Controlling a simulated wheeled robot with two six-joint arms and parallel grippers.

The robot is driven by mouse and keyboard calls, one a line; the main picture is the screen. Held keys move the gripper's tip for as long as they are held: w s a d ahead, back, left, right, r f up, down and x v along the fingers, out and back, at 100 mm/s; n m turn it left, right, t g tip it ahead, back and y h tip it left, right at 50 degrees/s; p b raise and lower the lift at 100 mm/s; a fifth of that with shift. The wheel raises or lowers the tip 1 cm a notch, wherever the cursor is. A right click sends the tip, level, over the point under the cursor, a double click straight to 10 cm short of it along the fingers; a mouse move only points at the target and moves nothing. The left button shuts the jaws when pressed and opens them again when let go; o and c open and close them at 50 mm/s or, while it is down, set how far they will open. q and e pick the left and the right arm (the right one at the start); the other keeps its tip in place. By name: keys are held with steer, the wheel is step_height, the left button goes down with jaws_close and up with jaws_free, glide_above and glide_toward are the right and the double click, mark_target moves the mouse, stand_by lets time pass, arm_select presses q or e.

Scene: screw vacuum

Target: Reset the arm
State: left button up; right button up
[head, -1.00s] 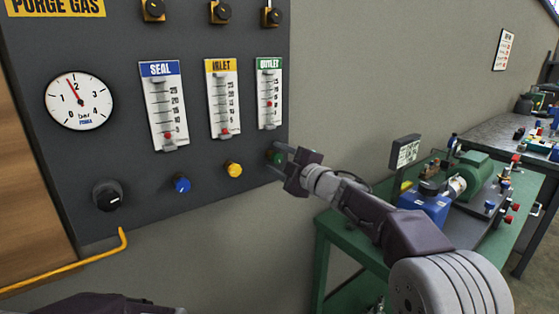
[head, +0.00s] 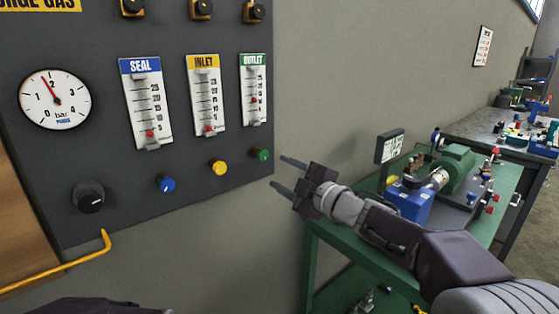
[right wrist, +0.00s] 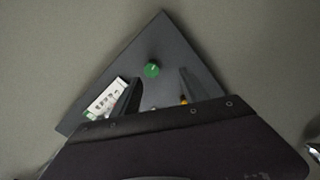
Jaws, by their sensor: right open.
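My right gripper (head: 283,175) is open and empty in the head view, its two fingers spread and pointing left toward the panel. It is apart from the green knob (head: 262,154), which sits to the left of the fingertips below the OUTLET gauge (head: 254,90). The right wrist view shows the green knob (right wrist: 152,69) ahead, with nothing held between the fingers (right wrist: 155,90). At the bottom left of the head view a dark part of my left arm shows, but its gripper does not.
The grey panel (head: 110,205) also carries a yellow knob (head: 218,167), a blue knob (head: 166,183), a black knob (head: 89,196) and a round pressure gauge (head: 55,99). A green bench (head: 325,232) with a blue and green pump (head: 408,200) stands behind my right arm.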

steer(key=s+d+f+m+g+h, duration=0.2)
steer(key=d+f+m+h, duration=0.3)
steer(key=f, duration=0.5)
steer(key=s+d+f+m+g+h, duration=0.1)
steer(key=s+d+f+m+h, duration=0.2)
steer(key=d+f+m, duration=0.5)
steer(key=s+f+m+g+h, duration=0.2)
steer(key=s+f+m+g, duration=0.55)
steer(key=s+f, duration=1.1)
steer(key=s+r+n+g+p, duration=0.1)
steer(key=s+r+g+p, duration=0.2)
steer(key=r+p, duration=1.6)
steer(key=shift+s+r, duration=0.3)
steer(key=shift+r, duration=0.05)
steer(key=shift+w, duration=0.1)
